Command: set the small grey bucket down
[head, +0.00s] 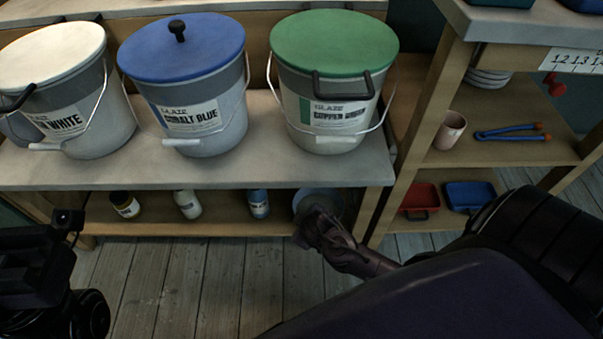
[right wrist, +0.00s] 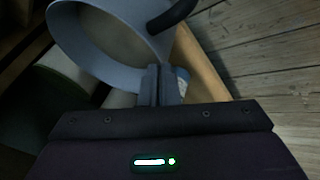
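The small grey bucket (head: 308,194) is at the right end of the lower shelf, under the green-lidded bucket; my right gripper (head: 318,217) partly hides it. In the right wrist view the bucket (right wrist: 85,45) shows its open mouth, tilted in the picture, with a dark handle piece (right wrist: 171,15) at its rim. My right gripper's fingers (right wrist: 164,80) are close together across the bucket's rim, shut on its wall. I cannot tell whether its base touches the shelf. My left gripper (head: 68,222) is at the lower left, away from the shelf; its opening is unclear.
Glaze buckets with white (head: 54,50), blue (head: 180,48) and green (head: 334,40) lids stand on the upper shelf. Below are a dark jar (head: 125,205), a white bottle (head: 188,204) and a blue-labelled bottle (head: 258,204). A wooden post (head: 384,215) stands close right of the bucket.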

